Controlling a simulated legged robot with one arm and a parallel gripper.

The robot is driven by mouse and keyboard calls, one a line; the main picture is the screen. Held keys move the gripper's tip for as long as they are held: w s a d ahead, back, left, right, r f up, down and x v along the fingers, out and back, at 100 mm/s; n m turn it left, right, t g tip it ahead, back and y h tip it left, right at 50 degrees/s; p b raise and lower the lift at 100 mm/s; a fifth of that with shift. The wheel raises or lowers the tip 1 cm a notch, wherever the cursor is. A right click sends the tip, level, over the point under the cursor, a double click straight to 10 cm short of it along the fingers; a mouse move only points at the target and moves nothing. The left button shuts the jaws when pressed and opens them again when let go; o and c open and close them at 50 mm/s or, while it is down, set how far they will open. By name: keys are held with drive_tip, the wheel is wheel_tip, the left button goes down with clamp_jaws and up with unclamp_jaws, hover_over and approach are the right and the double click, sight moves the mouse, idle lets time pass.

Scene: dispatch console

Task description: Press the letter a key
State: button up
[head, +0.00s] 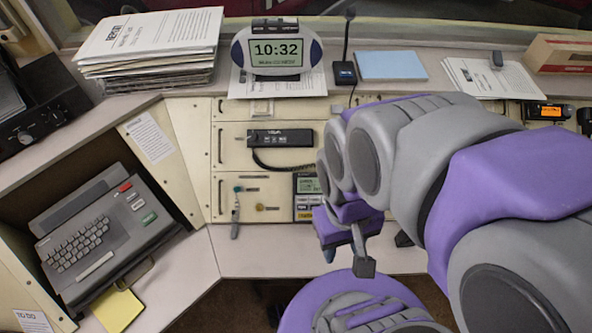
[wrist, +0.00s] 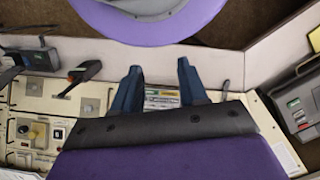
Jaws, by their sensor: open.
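A grey keyboard terminal (head: 103,242) sits in the left bay of the console in the head view, with light keys and red and green buttons at its right. The letter a key is too small to pick out among the keys (head: 75,242). In the wrist view only part of the terminal (wrist: 300,108) shows at the right edge. My gripper (head: 346,258) is in front of the middle console panel, well to the right of the terminal and apart from it. In the wrist view my gripper (wrist: 160,75) has its two dark fingers spread with nothing between them.
A telephone handset (head: 280,138), a key (head: 236,215) and a small display unit (head: 307,195) are on the middle panel. A clock (head: 277,52) and paper stack (head: 150,50) stand on the upper ledge. A yellow pad (head: 118,310) lies by the terminal. The front ledge between is clear.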

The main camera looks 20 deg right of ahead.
drive_tip(key=shift+c, duration=0.2)
clamp_jaws()
